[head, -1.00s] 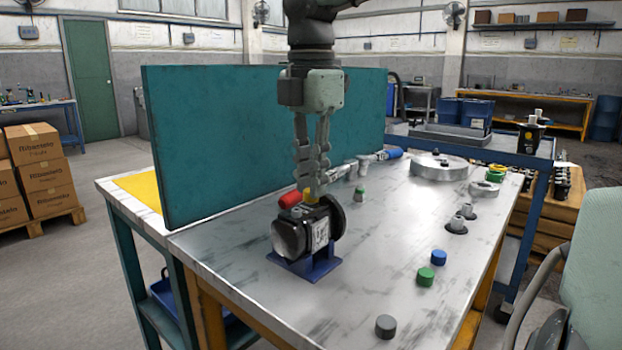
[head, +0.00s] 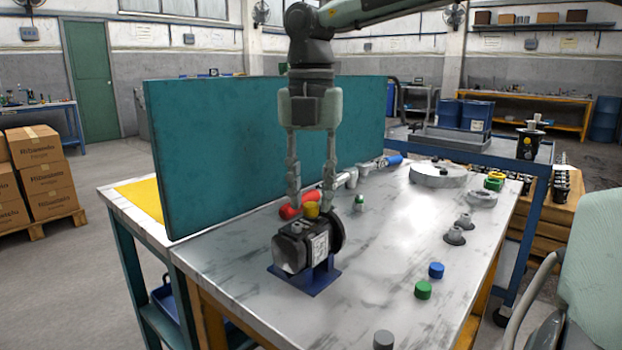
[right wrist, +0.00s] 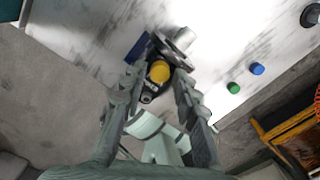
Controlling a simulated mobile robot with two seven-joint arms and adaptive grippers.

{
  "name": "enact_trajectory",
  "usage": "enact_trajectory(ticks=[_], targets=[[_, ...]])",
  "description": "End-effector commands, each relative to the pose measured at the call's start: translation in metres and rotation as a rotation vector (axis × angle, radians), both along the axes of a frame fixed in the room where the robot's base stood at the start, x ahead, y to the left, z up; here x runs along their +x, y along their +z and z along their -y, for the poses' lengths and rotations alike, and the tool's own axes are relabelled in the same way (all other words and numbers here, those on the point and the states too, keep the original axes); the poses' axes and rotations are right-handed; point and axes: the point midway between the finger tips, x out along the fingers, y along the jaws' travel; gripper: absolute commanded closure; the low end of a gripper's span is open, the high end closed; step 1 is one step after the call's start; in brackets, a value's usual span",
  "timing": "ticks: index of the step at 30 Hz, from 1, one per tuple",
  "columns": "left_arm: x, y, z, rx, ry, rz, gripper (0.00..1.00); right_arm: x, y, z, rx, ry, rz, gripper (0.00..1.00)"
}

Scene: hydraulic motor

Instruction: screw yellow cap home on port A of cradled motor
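The black motor (head: 291,254) lies in a blue cradle (head: 323,279) on the table. The yellow cap (head: 311,210) stands upright on the motor's top; the port under it is hidden. The right wrist view also shows the yellow cap (right wrist: 160,71) on the dark motor. A red cap (head: 288,212) shows just left of the yellow cap. My right gripper (head: 312,203) points down over the motor and is open. Its fingers stand on either side of the yellow cap, with gaps visible in both views. My left gripper is not in view.
A blue cap (head: 436,270), a green cap (head: 423,290) and a grey cap (head: 384,340) lie on the right front. Grey fittings (head: 455,235) and a round flange (head: 438,175) are farther back.

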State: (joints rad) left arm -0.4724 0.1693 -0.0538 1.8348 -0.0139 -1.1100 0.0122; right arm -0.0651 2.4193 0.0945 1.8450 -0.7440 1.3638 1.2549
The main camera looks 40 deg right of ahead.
Motion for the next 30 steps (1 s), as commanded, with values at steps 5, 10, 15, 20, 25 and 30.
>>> enact_trajectory(ticks=[5, 10, 15, 20, 25, 30], targets=[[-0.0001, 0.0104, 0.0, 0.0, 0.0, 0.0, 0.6, 0.0002, 0.0008, 0.0, 0.001, 0.231, 0.0, 0.71], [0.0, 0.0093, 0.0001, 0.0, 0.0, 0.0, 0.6, 0.0002, -0.0007, 0.0001, -0.001, 0.256, 0.001, 0.71], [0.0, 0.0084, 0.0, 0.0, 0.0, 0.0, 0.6, 0.0003, -0.0007, 0.0003, -0.001, 0.255, 0.001, 0.71], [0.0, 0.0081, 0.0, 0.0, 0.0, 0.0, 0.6, 0.0003, -0.0005, 0.0004, -0.001, 0.254, 0.001, 0.71], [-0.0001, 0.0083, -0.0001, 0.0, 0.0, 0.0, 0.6, 0.0002, -0.0001, 0.0005, -0.001, 0.254, 0.001, 0.73], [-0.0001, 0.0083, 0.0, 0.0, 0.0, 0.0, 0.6, 0.0002, -0.0001, 0.0005, -0.001, 0.253, 0.001, 0.94]])
